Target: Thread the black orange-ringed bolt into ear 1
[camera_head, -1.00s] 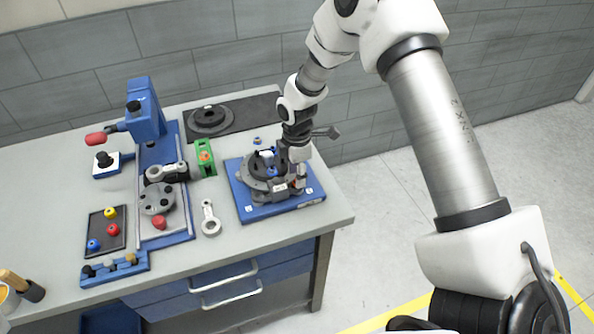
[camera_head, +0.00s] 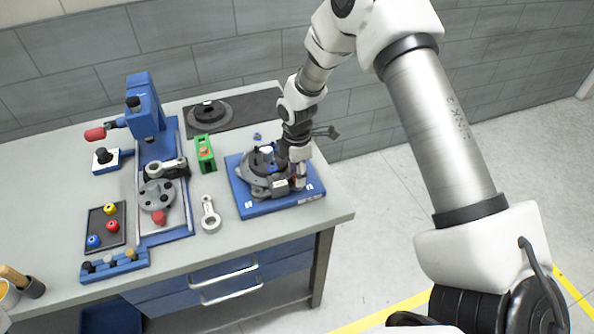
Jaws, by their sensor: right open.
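The round dark chassis fixture (camera_head: 258,184) sits on a blue base plate (camera_head: 249,208) at the right end of the bench. My right gripper (camera_head: 291,178) points down over the right side of the fixture, close to it or touching it. The gripper is open; its fingertips are small and partly lost against the dark parts. I cannot make out the black orange-ringed bolt with certainty. I cannot tell which lug is ear 1, and my gripper covers part of the fixture. My left gripper is not in view.
A green stand (camera_head: 204,163) with an orange part and a grey link (camera_head: 210,216) are left of the base plate. A blue press (camera_head: 147,108), a tray with coloured knobs (camera_head: 105,240) and a blue rack (camera_head: 115,266) stand farther left. A dark disc (camera_head: 210,114) lies behind.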

